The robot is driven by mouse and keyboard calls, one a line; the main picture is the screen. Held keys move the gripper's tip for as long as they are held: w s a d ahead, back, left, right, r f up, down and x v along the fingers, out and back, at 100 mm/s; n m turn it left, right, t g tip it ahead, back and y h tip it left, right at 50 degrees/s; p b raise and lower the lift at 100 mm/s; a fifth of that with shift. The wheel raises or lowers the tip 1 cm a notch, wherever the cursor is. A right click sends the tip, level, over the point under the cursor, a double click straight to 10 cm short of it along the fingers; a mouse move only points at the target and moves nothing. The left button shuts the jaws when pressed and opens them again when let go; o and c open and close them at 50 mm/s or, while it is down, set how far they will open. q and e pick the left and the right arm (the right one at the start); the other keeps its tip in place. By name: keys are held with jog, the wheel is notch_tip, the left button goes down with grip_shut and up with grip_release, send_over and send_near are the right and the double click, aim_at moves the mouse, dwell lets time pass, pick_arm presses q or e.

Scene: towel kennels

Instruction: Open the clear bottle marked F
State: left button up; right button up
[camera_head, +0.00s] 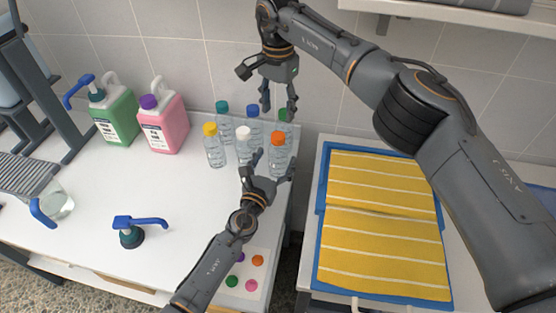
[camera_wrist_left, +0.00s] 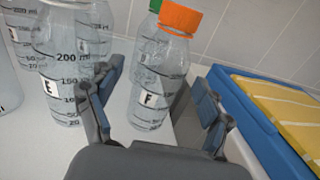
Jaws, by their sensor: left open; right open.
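The clear bottle marked F (camera_wrist_left: 152,85) stands upright with an orange cap on it. It is in the front right of the bottle group, and its orange cap (camera_head: 278,138) shows in the head view. My left gripper (camera_head: 274,162) is open, close in front of this bottle. In the left wrist view the bottle stands between the two fingers, with gaps on both sides. My right gripper (camera_head: 279,104) is open and empty, pointing down above the back of the bottle group.
Bottle E (camera_wrist_left: 62,75) stands close left of F; a green-capped bottle (camera_head: 286,116) is behind it. Other capped bottles, including a yellow-capped one (camera_head: 214,150), crowd the left. A blue tray (camera_head: 318,205) with yellow striped towels lies right.

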aim_at(278, 135)
pick_arm(q)
grip_shut()
pick_arm(e)
jog(key=m, duration=0.6)
jog(key=shift+m, duration=0.3)
jog(key=m, duration=1.4)
jog(key=shift+m, duration=0.3)
jog(key=m, duration=2.2)
jog(key=shift+m, duration=0.3)
jog(key=m, duration=0.5)
jog(key=shift+f+m, duration=0.3)
jog(key=shift+f, duration=3.7)
